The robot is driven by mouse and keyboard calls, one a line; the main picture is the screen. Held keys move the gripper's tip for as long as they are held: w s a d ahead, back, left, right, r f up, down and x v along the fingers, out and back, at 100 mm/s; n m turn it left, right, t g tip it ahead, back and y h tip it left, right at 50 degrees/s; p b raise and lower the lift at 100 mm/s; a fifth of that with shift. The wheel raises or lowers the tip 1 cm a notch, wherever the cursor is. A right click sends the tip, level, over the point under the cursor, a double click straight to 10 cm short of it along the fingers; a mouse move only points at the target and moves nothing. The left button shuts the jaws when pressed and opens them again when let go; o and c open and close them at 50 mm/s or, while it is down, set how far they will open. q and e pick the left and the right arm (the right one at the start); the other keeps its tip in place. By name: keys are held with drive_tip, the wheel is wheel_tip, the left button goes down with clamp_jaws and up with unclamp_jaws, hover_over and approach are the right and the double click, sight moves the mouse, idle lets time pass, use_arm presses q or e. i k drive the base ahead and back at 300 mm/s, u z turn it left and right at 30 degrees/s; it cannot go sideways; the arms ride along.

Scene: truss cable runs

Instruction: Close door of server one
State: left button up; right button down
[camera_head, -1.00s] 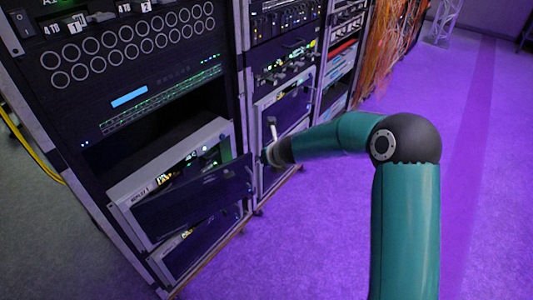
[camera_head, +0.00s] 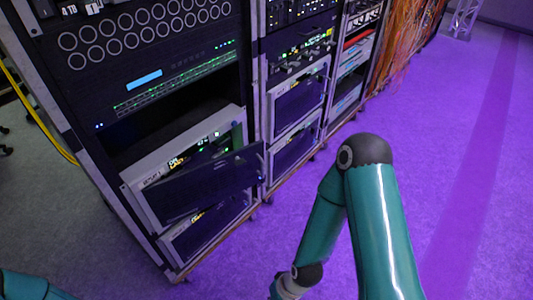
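The server box (camera_head: 133,174) with a light grey frame and a printed label sits low in the nearest rack, at the left of the head view. Its dark door panel (camera_head: 212,183) stands open, sticking out from the frame with its right end beyond the rack's front post. Small green and yellow lights show above the door. My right arm comes in from the lower right and bends down; its wrist is cut off by the bottom edge and its gripper is out of view. It is apart from the door. Only a bit of my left arm shows at the bottom left corner.
A similar unit (camera_head: 203,232) sits just below the open door. More racks with closed grey-framed units (camera_head: 298,95) run back to the right, with orange cables (camera_head: 400,45) beyond. The purple floor (camera_head: 460,150) on the right is clear. A yellow cable (camera_head: 35,115) hangs at the left.

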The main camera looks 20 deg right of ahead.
sight(172, 199)
drive_tip(key=u, duration=1.65)
drive_tip(key=i, duration=0.1)
drive_tip(key=z, duration=2.4)
drive_tip(key=k, duration=0.65)
drive_tip(key=u, duration=1)
drive_tip(key=i, duration=0.5)
drive_tip(key=z, duration=0.15)
